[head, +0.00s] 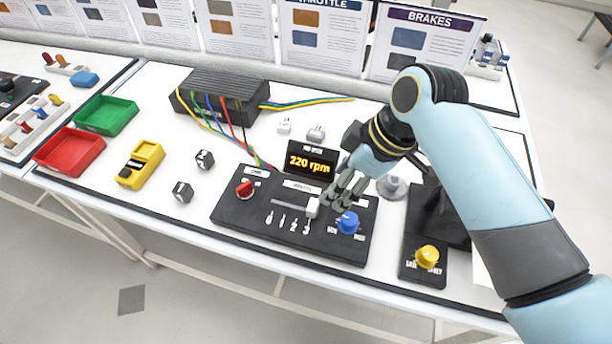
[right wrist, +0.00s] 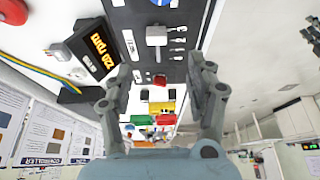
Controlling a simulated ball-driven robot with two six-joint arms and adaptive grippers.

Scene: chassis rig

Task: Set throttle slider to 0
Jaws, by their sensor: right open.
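The throttle slider is a pale block-shaped knob (head: 312,207) at the right end of its slot on the black control panel (head: 240,213), by the last printed mark. It also shows upright in the right wrist view as a light grey knob (right wrist: 157,36). My right gripper (head: 342,197) is open and empty. It is just right of and behind the slider knob, with its fingers pointing down toward the panel. In the right wrist view, the knob lies beyond and between the two spread fingers (right wrist: 160,68). I cannot tell whether either finger touches it. My left gripper is not in view.
A red knob (head: 244,189) is left of the slider and a blue knob (head: 348,222) right of it. A yellow knob (head: 427,256) sits on a separate panel at right.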

